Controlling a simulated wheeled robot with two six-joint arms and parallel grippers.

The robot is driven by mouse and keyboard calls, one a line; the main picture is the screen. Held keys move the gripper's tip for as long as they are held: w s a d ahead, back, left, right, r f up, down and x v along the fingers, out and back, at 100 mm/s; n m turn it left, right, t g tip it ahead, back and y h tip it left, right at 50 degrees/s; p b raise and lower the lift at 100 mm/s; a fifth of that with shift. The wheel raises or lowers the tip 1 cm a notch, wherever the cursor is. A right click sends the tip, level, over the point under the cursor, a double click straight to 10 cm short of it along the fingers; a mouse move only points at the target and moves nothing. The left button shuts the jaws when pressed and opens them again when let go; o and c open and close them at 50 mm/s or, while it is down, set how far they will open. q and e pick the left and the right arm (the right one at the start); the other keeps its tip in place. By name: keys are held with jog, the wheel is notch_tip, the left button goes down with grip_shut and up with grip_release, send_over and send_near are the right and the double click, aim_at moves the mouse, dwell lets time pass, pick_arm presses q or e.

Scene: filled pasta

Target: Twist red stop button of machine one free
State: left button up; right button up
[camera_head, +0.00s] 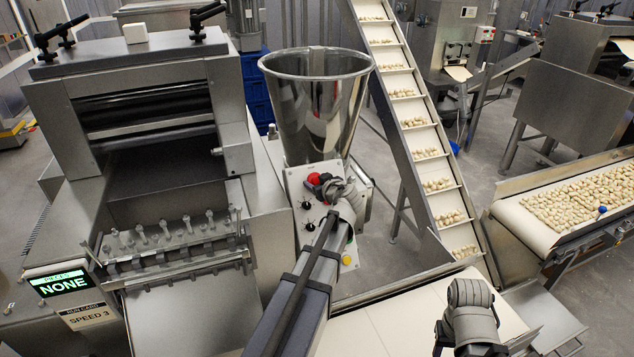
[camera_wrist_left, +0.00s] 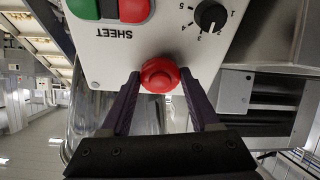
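The red stop button (camera_head: 314,178) is a round mushroom knob near the top of the white control panel (camera_head: 291,181). It also shows close up in the left wrist view (camera_wrist_left: 160,75). My left gripper (camera_head: 332,187) is at the button; in the wrist view its two dark fingers (camera_wrist_left: 160,80) lie on either side of the red knob and appear to touch its rim. In the head view my wrist hides part of the panel. My right arm (camera_head: 470,310) is at the lower right; its fingers cannot be made out.
A display (camera_head: 62,283) reads NONE.

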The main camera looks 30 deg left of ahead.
pick_arm(q)
jog(key=c, duration=0.9)
jog(key=shift+o, duration=0.2)
jog(key=shift+m, duration=0.3)
jog(key=m, duration=0.3)
jog(key=shift+s+a+m+t+h, duration=0.1)
jog(key=shift+m+t+h, duration=0.2)
jog(key=shift+m+t, duration=0.1)
jog(key=shift+m+h, duration=0.4)
jog(key=shift+m, duration=2.2)
jog(key=shift+p, duration=0.3)
jog(key=shift+t, duration=0.3)
jog(key=o, duration=1.4)
